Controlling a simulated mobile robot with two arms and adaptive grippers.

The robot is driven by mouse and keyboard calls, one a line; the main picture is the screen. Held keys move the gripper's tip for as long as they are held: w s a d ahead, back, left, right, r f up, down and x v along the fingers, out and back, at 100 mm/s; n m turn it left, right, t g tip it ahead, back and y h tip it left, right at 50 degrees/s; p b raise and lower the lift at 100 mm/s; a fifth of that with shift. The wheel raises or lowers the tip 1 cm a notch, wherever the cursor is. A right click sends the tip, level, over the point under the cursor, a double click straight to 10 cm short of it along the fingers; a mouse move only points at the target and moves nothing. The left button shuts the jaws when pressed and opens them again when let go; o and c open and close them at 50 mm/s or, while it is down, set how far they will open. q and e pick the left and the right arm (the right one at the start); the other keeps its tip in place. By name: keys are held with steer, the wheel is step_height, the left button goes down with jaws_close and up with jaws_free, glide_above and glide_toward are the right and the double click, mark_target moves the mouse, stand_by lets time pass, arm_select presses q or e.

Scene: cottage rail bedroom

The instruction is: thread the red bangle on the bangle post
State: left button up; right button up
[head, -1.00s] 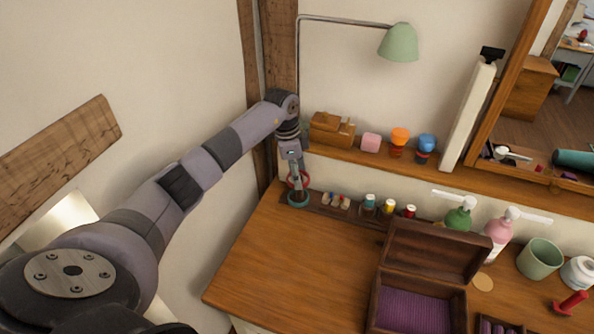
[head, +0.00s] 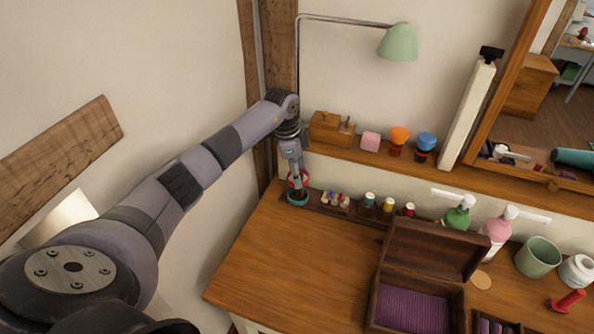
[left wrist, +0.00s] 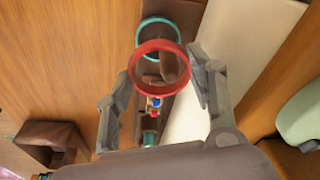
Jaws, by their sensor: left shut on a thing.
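The red bangle (head: 291,183) is in my left gripper (head: 298,179), at the far left back of the wooden dresser. In the left wrist view the red bangle (left wrist: 160,46) sits between the two fingers of my left gripper (left wrist: 160,74), with its opening facing the camera. A dark brown upright piece, likely the bangle post (left wrist: 172,70), shows through this opening. I cannot tell whether its tip passes through the ring. A teal ring (left wrist: 144,34) lies just beyond, at the post's foot, and also shows in the head view (head: 297,204). My right gripper is not in view.
Several small spools and bottles (head: 369,199) stand right of the post along the back strip. A shelf (head: 335,152) with small boxes runs above. An open wooden box (head: 440,246) with purple lining stands at front right. The dresser top (head: 300,255) between is clear.

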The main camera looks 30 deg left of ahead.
mark_target(299, 191)
arm_select(q)
steer(key=shift+f+b, duration=1)
steer(key=shift+f, duration=1.3)
stand_by(0.6)
steer(key=o, duration=1.1)
steer(key=shift+r, duration=0.1)
step_height(299, 191, up, 10)
stand_by(0.7)
steer(key=shift+d, duration=0.1)
